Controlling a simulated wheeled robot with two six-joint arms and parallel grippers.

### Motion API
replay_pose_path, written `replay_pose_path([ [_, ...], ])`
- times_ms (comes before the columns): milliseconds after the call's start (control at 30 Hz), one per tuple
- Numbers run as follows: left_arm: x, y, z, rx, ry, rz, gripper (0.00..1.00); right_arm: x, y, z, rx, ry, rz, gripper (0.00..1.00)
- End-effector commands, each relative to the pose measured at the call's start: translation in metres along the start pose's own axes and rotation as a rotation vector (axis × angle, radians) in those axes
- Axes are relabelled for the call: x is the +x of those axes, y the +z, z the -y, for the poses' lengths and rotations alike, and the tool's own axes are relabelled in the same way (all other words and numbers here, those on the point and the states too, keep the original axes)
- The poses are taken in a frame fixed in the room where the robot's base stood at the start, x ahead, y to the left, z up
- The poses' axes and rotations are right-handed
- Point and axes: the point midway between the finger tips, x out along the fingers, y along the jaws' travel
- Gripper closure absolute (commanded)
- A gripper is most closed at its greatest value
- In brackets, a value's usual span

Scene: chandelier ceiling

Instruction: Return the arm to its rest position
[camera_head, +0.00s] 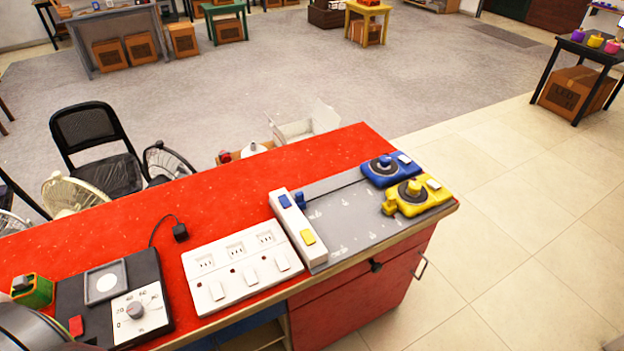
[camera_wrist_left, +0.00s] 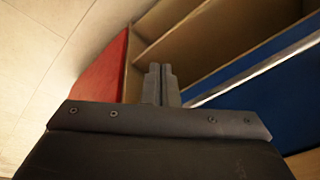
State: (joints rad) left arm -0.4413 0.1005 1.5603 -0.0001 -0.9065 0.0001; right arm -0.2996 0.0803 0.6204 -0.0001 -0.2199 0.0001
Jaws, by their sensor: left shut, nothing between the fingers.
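My left gripper (camera_wrist_left: 161,84) shows in the left wrist view with its two dark fingers together and nothing between them. It is beside the front of the red counter, with an open shelf compartment (camera_wrist_left: 190,45) and a blue panel (camera_wrist_left: 265,85) behind it. In the head view, a dark rounded part of my left arm shows at the bottom left corner, and the gripper itself is out of sight. My right arm and gripper are in neither view.
The red counter (camera_head: 110,222) carries a black device with a dial (camera_head: 136,310), a white socket strip (camera_head: 243,275), a black plug (camera_head: 180,232), and a grey board (camera_head: 345,222) with blue and yellow units. Chairs stand behind the counter.

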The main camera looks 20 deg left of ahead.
Motion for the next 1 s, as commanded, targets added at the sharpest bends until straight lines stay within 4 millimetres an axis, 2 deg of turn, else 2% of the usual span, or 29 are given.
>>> replay_pose_path([
  [33, 0.023, 0.013, -0.003, 0.000, 0.003, 0.016, 1.00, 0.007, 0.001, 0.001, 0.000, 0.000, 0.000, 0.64],
  [200, 0.078, 0.056, -0.010, 0.002, 0.010, 0.043, 1.00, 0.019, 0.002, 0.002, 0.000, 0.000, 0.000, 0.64],
  [400, 0.129, 0.115, -0.018, 0.005, 0.019, 0.077, 1.00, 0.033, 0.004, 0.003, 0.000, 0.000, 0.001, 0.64],
  [500, 0.147, 0.143, -0.022, 0.006, 0.023, 0.091, 1.00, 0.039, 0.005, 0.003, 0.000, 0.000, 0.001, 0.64],
  [600, 0.158, 0.167, -0.025, 0.007, 0.026, 0.104, 1.00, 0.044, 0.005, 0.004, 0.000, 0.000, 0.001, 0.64],
  [733, 0.165, 0.186, -0.027, 0.009, 0.029, 0.111, 1.00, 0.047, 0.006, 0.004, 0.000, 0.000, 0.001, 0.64],
  [1000, 0.166, 0.193, -0.028, 0.009, 0.029, 0.113, 1.00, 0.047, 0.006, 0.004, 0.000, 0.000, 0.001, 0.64],
])
